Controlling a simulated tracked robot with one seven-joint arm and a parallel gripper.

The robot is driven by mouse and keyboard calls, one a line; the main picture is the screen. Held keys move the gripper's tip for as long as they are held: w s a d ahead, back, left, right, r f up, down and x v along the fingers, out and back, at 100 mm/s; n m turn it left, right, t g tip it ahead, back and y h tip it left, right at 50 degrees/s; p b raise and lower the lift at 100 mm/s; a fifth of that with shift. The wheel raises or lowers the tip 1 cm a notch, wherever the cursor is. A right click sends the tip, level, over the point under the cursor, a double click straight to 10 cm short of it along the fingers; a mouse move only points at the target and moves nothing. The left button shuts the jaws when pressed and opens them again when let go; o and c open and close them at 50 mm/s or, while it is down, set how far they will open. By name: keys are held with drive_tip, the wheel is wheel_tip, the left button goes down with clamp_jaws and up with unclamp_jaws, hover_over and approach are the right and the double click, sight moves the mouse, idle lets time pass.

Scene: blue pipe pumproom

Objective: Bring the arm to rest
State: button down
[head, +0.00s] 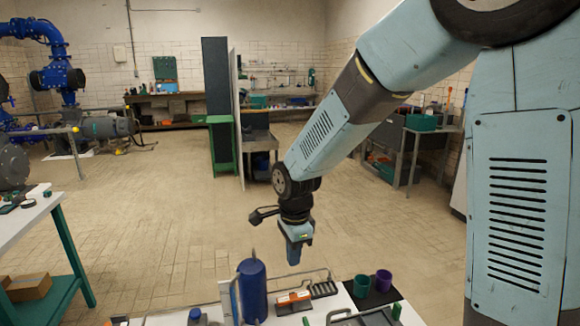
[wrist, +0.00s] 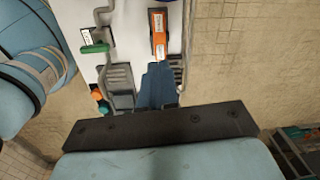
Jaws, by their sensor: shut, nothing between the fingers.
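My arm reaches across the right side of the head view, bent at the elbow and pointing down. My gripper (head: 294,262) hangs above the far edge of the white table (head: 405,312), apart from the things on it. Its fingers look shut, with nothing held between them. In the wrist view, a dark bar and pale blue body of my own fill the bottom.
On the table stand a blue cylinder (head: 253,290), an orange-topped block (head: 293,302), a green cup (head: 362,286) and a purple cup (head: 383,280). A white-topped bench (head: 30,215) is at left. Open tiled floor (head: 180,220) lies beyond. Blue pipes (head: 58,70) stand back left.

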drive_tip(key=s+d+r+n+t, duration=0.2)
drive_tip(key=s+d+r+n, duration=0.4)
drive_tip(key=d, duration=0.5)
drive_tip(key=s+d+r+n+t, duration=0.3)
drive_tip(key=s+d+r+n, duration=0.4)
drive_tip(key=s+d+r, duration=0.3)
wheel_tip(320, 180, up, 2)
drive_tip(key=shift+d+r+n, duration=0.2)
drive_tip(key=shift+d+n, duration=0.1)
drive_tip(key=shift+d, duration=0.55)
drive_tip(key=shift+w, duration=0.15)
drive_tip(key=w+a+f+m+g, duration=0.3)
drive_tip(key=w+a+f+m, duration=0.3)
drive_tip(key=w+a+m, duration=0.45)
drive_tip(key=w+a+f+m+g, duration=0.1)
drive_tip(key=w+a+f+m, duration=0.1)
drive_tip(key=a+f, duration=0.3)
drive_tip(key=w+a+f+m+g+h, duration=0.1)
drive_tip(key=w+a+f+m, duration=0.1)
drive_tip(key=w+a+f, duration=0.2)
drive_tip(key=shift+a+f+m, duration=0.35)
drive_tip(key=shift+a+f, duration=0.15)
drive_tip(key=shift+a, duration=0.15)
drive_tip(key=shift+w+f, duration=0.1)
